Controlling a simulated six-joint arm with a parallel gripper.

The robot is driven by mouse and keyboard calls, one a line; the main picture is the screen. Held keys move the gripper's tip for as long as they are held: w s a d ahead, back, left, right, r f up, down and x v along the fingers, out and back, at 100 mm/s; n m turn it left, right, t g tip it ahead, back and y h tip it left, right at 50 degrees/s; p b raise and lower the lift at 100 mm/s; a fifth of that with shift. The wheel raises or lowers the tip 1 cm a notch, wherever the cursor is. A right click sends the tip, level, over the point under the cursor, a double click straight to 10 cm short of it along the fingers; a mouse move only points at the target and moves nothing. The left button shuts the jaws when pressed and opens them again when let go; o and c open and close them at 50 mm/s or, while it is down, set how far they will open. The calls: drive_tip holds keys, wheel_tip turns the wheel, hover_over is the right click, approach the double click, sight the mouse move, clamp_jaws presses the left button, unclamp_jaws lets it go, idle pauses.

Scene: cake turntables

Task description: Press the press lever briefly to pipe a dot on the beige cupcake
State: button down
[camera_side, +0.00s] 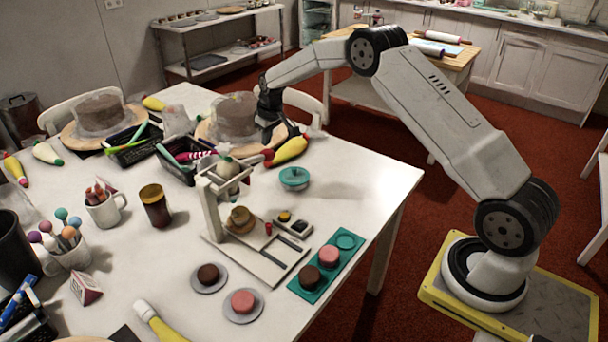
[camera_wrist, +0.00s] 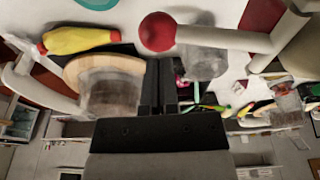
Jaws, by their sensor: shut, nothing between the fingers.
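The white press frame (camera_side: 207,207) stands on a board on the table. Its lever ends in a red ball knob (camera_side: 267,154), which also shows large in the wrist view (camera_wrist: 157,31), with the pale lever shaft (camera_wrist: 225,40) running right from it. The beige cupcake (camera_side: 241,220) sits on the press board under the piping bag (camera_side: 228,168). My gripper (camera_side: 268,136) is shut and empty, behind and a little above the knob in the side view. In the wrist view its fingertips (camera_wrist: 166,66) point towards the knob and look apart from it; the exact gap cannot be told.
A yellow piping bag (camera_side: 290,150) lies close beside my gripper. A covered cake on a turntable (camera_side: 275,133) stands behind it. A teal bowl (camera_side: 294,178) and a teal tray (camera_side: 346,242) with cupcakes are to the right.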

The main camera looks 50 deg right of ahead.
sight(269, 152)
drive_tip(key=shift+f, duration=0.8)
drive_tip(key=shift+f, duration=2.2)
drive_tip(key=shift+s+r, duration=0.1)
idle(0.6)
drive_tip(key=shift+r, duration=4.55)
